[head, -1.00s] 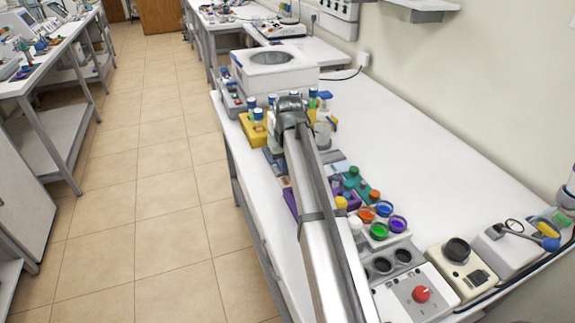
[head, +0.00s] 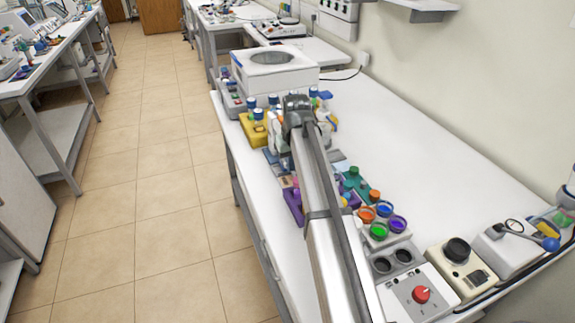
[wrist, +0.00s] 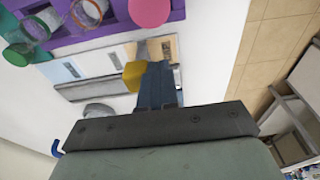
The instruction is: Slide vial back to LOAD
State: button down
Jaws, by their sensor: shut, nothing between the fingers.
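My gripper (wrist: 157,88) is shut and empty in the wrist view, with its dark fingers over a flat panel with pale blue, grey and tan sections (wrist: 88,66). A yellow block-like piece (wrist: 135,75) sits right beside the fingertips at the tan end; it may be the vial's cap, but I cannot tell. Whether the fingers touch it is unclear. I cannot read any LOAD label. In the head view my arm hides the fingertips and much of the panel.
A purple rack (wrist: 110,22) with a pink cap (wrist: 149,11) lies close to the panel. A yellow rack (head: 252,131) with blue-capped bottles and a white machine (head: 275,72) stand farther back. Coloured cups (head: 379,230) stand nearer. The bench's right side (head: 430,150) is clear.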

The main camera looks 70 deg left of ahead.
jog(key=shift+w, duration=2.65)
jog(key=w, duration=0.2)
jog(key=shift+w, duration=0.35)
jog(key=shift+s, duration=0.4)
jog(key=shift+r, duration=0.1)
notch_tip(320, 180, up, 7)
jog(key=shift+r, duration=0.15)
dwell(0.7)
